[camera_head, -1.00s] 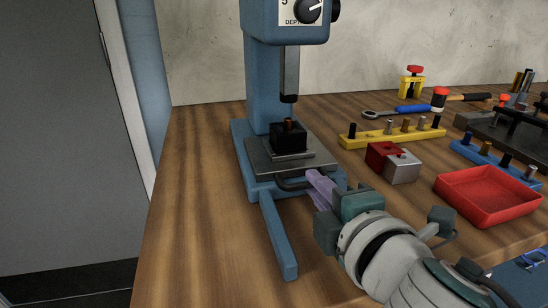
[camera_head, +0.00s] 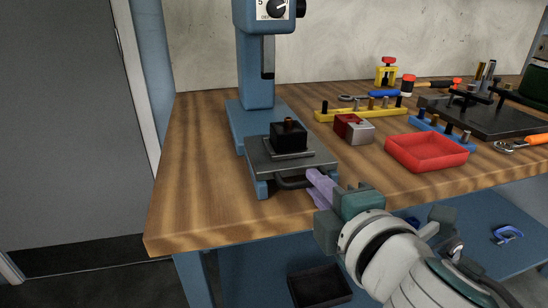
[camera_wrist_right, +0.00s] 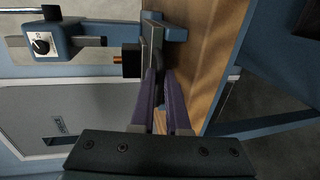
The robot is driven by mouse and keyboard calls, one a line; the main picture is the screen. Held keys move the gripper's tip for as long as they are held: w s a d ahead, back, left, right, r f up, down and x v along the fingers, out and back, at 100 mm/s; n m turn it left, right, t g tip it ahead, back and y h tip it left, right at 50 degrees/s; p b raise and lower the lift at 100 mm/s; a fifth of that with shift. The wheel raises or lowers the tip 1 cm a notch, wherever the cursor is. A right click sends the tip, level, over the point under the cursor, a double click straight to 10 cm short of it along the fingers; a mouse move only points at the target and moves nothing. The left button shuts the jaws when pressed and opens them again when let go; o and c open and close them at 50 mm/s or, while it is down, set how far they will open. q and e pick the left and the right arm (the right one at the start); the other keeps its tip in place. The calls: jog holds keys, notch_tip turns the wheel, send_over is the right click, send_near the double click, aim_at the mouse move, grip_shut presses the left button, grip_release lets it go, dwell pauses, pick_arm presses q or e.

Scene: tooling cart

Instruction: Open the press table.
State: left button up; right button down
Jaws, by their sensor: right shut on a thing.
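The blue press (camera_head: 254,75) stands at the left of the workbench. Its grey press table (camera_head: 258,156) sticks out toward me, clear of the ram (camera_head: 268,58), which is behind it. A black block (camera_head: 289,141) with a copper-coloured pin sits on the table. A dark bar handle (camera_head: 288,184) runs along the table's front edge. My right gripper (camera_head: 317,183), with purple fingers, is shut on the handle. In the right wrist view the fingers (camera_wrist_right: 160,88) close around the handle beside the table's edge. My left gripper is not in view.
A red tray (camera_head: 426,165), a red-and-grey block (camera_head: 354,130) and a yellow pin rack (camera_head: 345,115) lie to the right on the workbench (camera_head: 190,190). The bench's front edge is below the gripper. A dark bin (camera_head: 320,287) sits on the lower shelf.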

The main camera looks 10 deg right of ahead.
jog(key=shift+w, duration=0.2)
jog(key=c, duration=0.9)
grip_release()
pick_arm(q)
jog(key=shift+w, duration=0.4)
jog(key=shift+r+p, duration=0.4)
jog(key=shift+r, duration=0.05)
pick_arm(e)
jog(key=v, duration=0.9)
jog(key=shift+s+r, duration=0.1)
jog(key=shift+s, duration=0.3)
